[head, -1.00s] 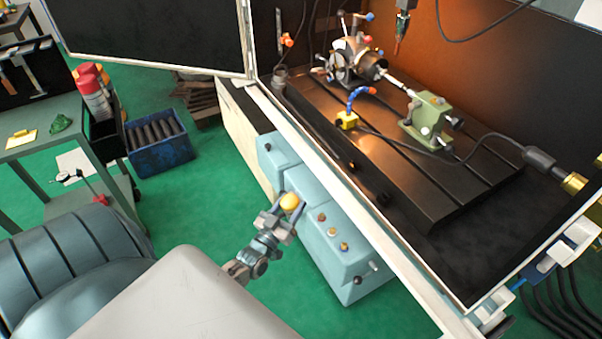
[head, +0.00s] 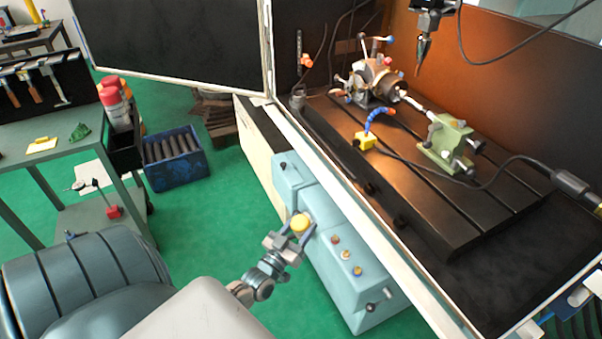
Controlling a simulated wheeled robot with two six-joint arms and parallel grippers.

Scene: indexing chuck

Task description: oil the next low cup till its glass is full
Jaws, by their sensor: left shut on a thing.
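My left gripper (head: 300,226) is shut on a round yellow-topped thing (head: 301,222), held above the pale blue housing (head: 325,215) along the front of the machine. It looks like an oil can seen from above; its spout is hidden. Anything under the held thing is hidden. My right gripper is out of view.
The machine's pale front rail (head: 350,205) runs beside the housing. Behind it, the slotted table (head: 430,190) carries the chuck (head: 378,80) and a green tailstock (head: 447,143). A blue crate (head: 177,160) stands on the green floor, with clear floor before it.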

